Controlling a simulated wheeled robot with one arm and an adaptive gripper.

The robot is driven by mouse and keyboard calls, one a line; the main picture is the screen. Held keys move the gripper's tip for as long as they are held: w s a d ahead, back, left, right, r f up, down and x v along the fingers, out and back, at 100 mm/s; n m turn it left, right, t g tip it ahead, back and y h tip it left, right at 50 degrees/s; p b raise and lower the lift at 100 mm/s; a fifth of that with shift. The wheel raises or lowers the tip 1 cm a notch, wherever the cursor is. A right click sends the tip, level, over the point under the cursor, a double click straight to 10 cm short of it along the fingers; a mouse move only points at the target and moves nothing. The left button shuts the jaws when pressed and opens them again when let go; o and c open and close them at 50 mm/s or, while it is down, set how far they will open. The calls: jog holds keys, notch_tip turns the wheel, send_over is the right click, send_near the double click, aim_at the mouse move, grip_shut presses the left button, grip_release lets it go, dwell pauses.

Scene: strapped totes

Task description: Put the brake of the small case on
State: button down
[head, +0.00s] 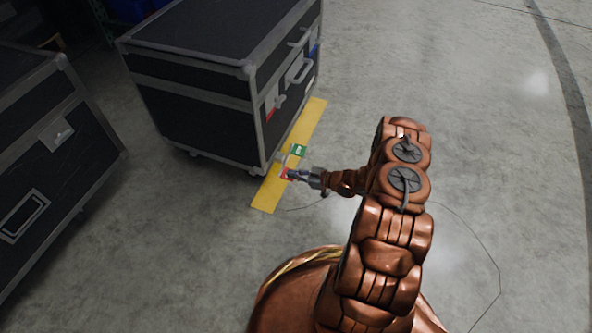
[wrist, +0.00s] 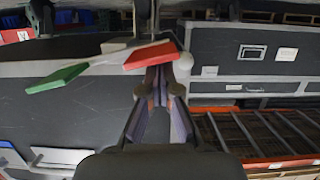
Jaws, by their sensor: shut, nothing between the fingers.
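A black case with metal edges (head: 195,105) stands on small castors at the upper middle of the head view. Low at its near corner is a brake pedal with a green pad (head: 299,151) bearing white marks and a red pad (head: 287,175). In the wrist view the green pad (wrist: 57,79) is at the left and the red pad (wrist: 150,55) is just beyond my fingertips. My gripper (head: 292,176) is shut and empty, its tips at the red pad. I cannot tell whether they touch it. The tips also show in the wrist view (wrist: 161,76).
Another black case (head: 50,150) stands at the left of the head view, with a gap of floor between the two. A yellow floor strip (head: 267,194) runs beneath the pedal corner. The grey floor (head: 470,110) to the right is clear.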

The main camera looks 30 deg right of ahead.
jog(key=shift+f, duration=0.15)
jog(key=shift+s+r+p, duration=0.1)
jog(key=shift+r+p, duration=0.2)
jog(key=shift+r, duration=0.3)
jog(key=r, duration=0.1)
jog(key=r+p, duration=0.1)
jog(key=r, duration=0.1)
jog(key=shift+s+a+p, duration=0.15)
jog(key=shift+a+p, duration=0.1)
jog(key=shift+p, duration=0.05)
jog(key=p+v, duration=0.2)
jog(key=v, duration=0.8)
jog(key=shift+s+a, duration=0.2)
jog(key=shift+a, duration=0.05)
